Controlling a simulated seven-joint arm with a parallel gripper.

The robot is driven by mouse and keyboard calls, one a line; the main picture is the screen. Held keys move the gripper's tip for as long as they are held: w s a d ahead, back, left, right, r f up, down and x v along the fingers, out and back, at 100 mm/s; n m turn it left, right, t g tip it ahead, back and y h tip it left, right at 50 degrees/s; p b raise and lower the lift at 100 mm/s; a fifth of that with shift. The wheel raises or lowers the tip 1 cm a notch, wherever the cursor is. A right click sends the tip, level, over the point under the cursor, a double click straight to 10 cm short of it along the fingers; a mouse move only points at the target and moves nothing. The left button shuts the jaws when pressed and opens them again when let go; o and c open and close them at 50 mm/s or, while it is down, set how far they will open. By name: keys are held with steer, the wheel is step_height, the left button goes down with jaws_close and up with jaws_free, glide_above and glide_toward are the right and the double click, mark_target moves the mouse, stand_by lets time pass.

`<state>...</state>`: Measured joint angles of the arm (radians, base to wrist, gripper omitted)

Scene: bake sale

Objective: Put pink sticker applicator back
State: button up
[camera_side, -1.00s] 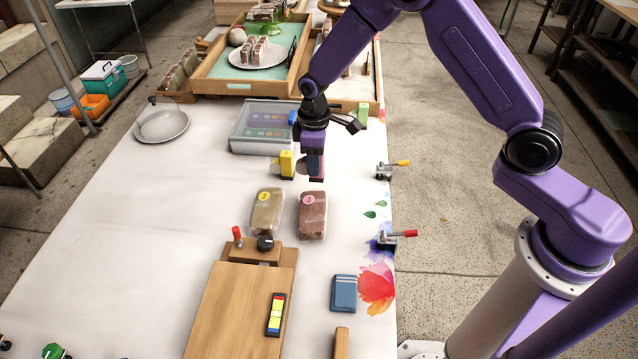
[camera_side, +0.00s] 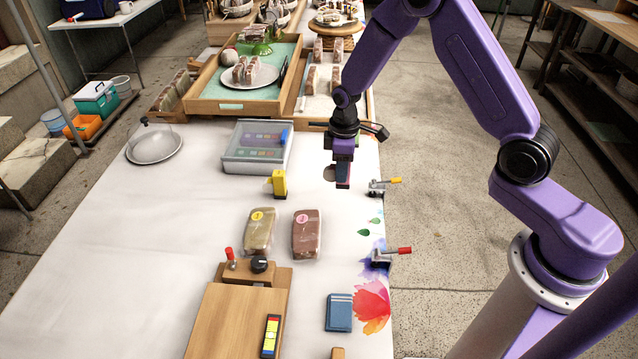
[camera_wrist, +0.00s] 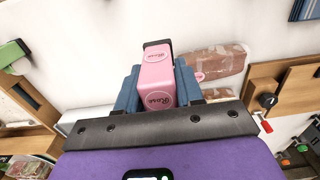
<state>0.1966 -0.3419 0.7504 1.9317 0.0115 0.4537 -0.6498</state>
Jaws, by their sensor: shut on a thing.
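My gripper (camera_side: 342,184) is shut on the pink sticker applicator (camera_wrist: 155,78), which reads "Rose", with its blue fingers on either side in the wrist view. In the side view the gripper mostly hides the applicator, and a small tan patch shows at its left. Gripper and applicator are over the right part of the white table, near the yellow-handled clamp; I cannot tell their height exactly. A yellow applicator (camera_side: 279,183) stands to the left. A wrapped brown loaf (camera_side: 306,233) with a pink sticker lies nearer the camera, beside a paler loaf (camera_side: 259,231) with a yellow sticker.
A clear-lidded box (camera_side: 257,147) stands behind the yellow applicator. Clamps with yellow (camera_side: 384,185) and red (camera_side: 391,254) handles sit at the right table edge. A wooden board (camera_side: 235,320) and blue wallet (camera_side: 338,312) lie in front. The left table is mostly clear.

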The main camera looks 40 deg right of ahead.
steer(key=shift+w+a+f, duration=0.15)
steer(key=shift+w+f, duration=1.7)
steer(key=shift+w, duration=0.2)
steer(key=shift+w+a+f, duration=0.1)
steer(key=shift+w+f, duration=1.75)
steer(key=shift+w, duration=0.15)
steer(key=shift+f, duration=1.5)
steer(key=shift+f, duration=0.15)
steer(key=o, duration=1)
